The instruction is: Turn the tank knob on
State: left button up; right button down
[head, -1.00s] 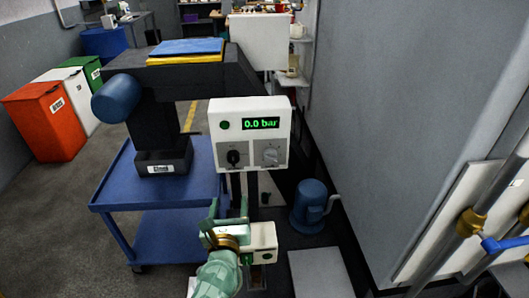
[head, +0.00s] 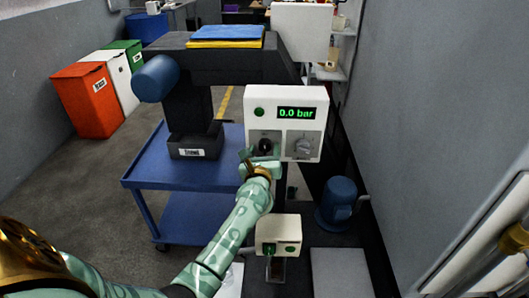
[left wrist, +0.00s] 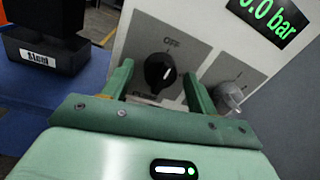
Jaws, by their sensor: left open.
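The white control panel (head: 320,135) has a green 0.0 bar display and two knobs. The black knob (left wrist: 160,72) on the left has the word OFF above it; the lettering below it is too blurred to read. In the head view the black knob (head: 265,147) is partly behind my gripper. The grey knob (left wrist: 230,97) is to its right. My left gripper (head: 258,162) is open in front of the black knob. In the left wrist view its fingers (left wrist: 158,80) stand on either side of the knob; I cannot tell whether they touch it. My right gripper is out of view.
A small white box (head: 278,233) with green buttons stands below the panel. A blue trolley (head: 165,165) is to the left and a blue motor-like unit (head: 338,203) to the right. A grey wall (head: 440,100) closes the right side.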

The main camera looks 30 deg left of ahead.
pick_arm(q)
jog(key=c, duration=1)
jog(key=shift+r, duration=0.1)
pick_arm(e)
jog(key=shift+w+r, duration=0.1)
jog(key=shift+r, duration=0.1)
pick_arm(q)
jog(key=m+p, duration=0.3)
jog(key=shift+r+m, duration=0.2)
jog(key=shift+m, duration=0.1)
jog(key=m+p, duration=0.3)
jog(key=m, duration=0.2)
jog(key=shift+g, duration=0.3)
jog(key=m+p, duration=0.2)
jog(key=m, duration=0.2)
jog(key=shift+d+m, duration=0.1)
jog(key=shift+m, duration=0.2)
jog(key=m+p, duration=0.1)
jog(key=m, duration=0.2)
jog(key=shift+f+m+p, duration=0.2)
jog(key=shift+m+p, duration=0.15)
jog(key=shift+m, duration=0.05)
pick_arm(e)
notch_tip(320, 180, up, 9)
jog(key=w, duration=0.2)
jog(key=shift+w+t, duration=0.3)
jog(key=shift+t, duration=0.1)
